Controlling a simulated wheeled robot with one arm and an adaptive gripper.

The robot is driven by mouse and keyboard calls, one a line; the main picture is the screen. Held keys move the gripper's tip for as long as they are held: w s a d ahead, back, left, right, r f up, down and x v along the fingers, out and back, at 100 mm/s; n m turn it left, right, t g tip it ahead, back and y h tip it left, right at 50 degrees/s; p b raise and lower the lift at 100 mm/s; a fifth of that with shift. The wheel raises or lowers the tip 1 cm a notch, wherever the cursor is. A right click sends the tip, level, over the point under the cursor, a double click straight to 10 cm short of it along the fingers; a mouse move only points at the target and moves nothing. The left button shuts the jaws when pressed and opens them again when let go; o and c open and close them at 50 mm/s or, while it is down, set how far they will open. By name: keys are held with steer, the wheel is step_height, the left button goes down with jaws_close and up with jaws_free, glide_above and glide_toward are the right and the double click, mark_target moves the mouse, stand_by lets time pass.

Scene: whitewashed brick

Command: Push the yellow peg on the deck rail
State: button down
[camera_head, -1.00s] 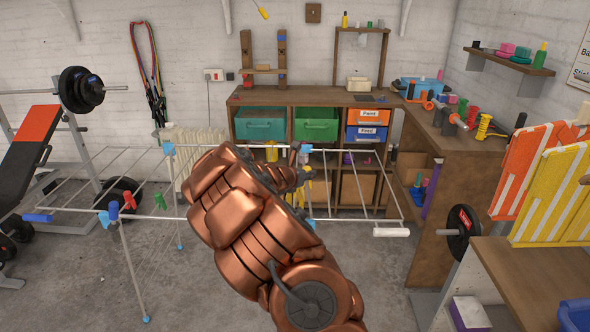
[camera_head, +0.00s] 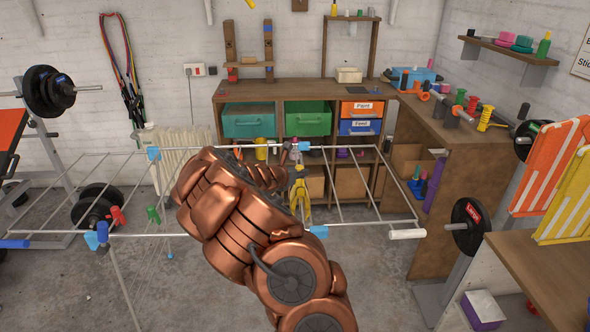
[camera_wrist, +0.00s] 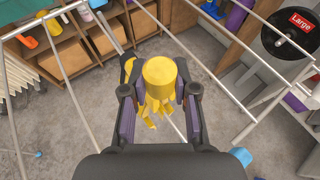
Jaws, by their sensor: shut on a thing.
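The yellow peg (camera_wrist: 159,78) has a round top and splayed legs below, and sits between the two dark fingers of my gripper (camera_wrist: 158,108) in the wrist view. My gripper is shut on it.
A wooden workbench (camera_head: 290,91) with bins stands behind the rack. A weight plate (camera_head: 467,226) and a wooden table (camera_head: 535,265) are at right. A bench and weights are at left. Bare concrete floor (camera_head: 200,290) lies under the rack.

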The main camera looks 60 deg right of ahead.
steer(key=shift+s+d, duration=0.3)
steer(key=shift+s, duration=0.1)
steer(key=shift+a+b, duration=0.1)
steer(key=shift+b, duration=0.75)
steer(key=shift+f+b, duration=1.85)
steer(key=shift+f, duration=0.65)
steer(key=shift+f, duration=0.25)
steer(key=shift+f+b, duration=2.25)
steer(key=shift+f, duration=0.5)
steer(key=c, duration=0.8)
jaws_free()
steer(key=shift+a+r, duration=0.1)
steer(key=shift+a, duration=0.1)
